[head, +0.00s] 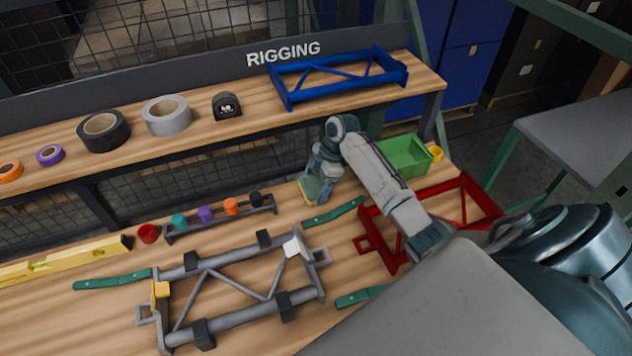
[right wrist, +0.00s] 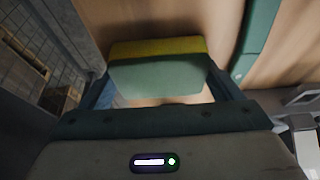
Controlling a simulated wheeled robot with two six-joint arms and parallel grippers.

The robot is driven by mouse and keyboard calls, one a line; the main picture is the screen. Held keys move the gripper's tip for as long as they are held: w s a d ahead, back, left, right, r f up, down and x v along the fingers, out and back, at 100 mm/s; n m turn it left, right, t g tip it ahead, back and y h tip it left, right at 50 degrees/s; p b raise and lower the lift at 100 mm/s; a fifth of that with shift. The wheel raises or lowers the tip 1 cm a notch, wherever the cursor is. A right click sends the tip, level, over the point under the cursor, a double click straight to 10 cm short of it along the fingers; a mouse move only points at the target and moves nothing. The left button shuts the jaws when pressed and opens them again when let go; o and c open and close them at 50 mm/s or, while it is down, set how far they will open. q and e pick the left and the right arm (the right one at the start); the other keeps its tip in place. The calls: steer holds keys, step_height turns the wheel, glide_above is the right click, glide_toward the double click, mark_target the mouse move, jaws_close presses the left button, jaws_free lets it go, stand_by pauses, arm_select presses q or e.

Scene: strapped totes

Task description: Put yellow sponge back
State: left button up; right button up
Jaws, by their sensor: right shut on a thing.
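The yellow sponge (head: 311,190), with a green layer on one face, is between the fingers of my right gripper (head: 318,186) near the back of the workbench. In the right wrist view the sponge (right wrist: 158,66) spans the gap between the two fingers of the right gripper (right wrist: 160,85), which is shut on it. The frames do not clearly show whether the sponge touches the bench top. My left gripper is in neither view.
A green bin (head: 405,156) and a small yellow thing (head: 437,153) stand right of the gripper. A red frame (head: 470,195) lies under my forearm. A green strip (head: 333,213) and a grey strapped frame (head: 240,292) lie nearer. The upper shelf (head: 200,148) overhangs behind.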

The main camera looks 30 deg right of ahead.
steer(key=shift+f, duration=0.15)
steer(key=o, duration=0.7)
steer(key=shift+b+v, duration=1.65)
steer(key=shift+v, duration=4.55)
steer(key=shift+a, duration=0.1)
